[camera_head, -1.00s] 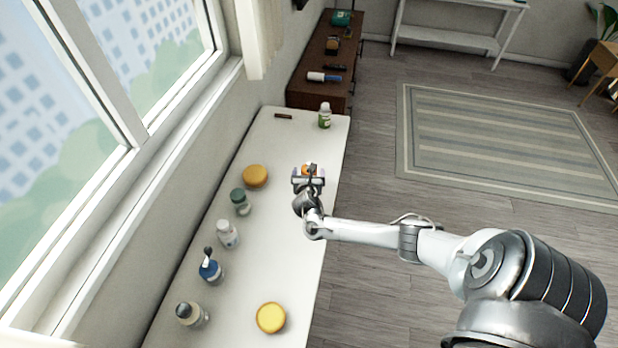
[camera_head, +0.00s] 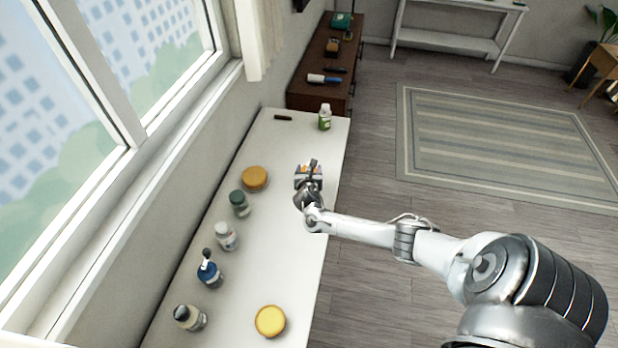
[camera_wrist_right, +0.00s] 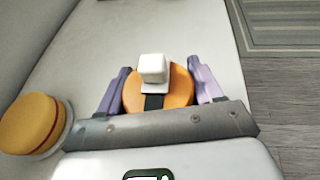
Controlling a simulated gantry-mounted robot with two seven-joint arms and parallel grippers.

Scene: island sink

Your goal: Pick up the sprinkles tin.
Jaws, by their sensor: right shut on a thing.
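A round tin with an orange top, which I take for the sprinkles tin (camera_wrist_right: 180,88), sits between the purple fingers of my right gripper (camera_wrist_right: 159,92) in the right wrist view. A small white block and a black strip cover part of its top. In the head view my right gripper (camera_head: 309,172) is over the right part of the white counter, shut on the tin, which is mostly hidden there. I cannot tell whether the tin touches the counter. My left gripper is not in view.
An orange-lidded jar (camera_head: 255,178) stands left of my gripper. A green-topped bottle (camera_head: 239,203), a white bottle (camera_head: 226,237), a blue pump bottle (camera_head: 209,270) and a grey-topped bottle (camera_head: 189,318) line the window side. A yellow-lidded jar (camera_head: 270,321) is in front; a green bottle (camera_head: 325,117) is behind.

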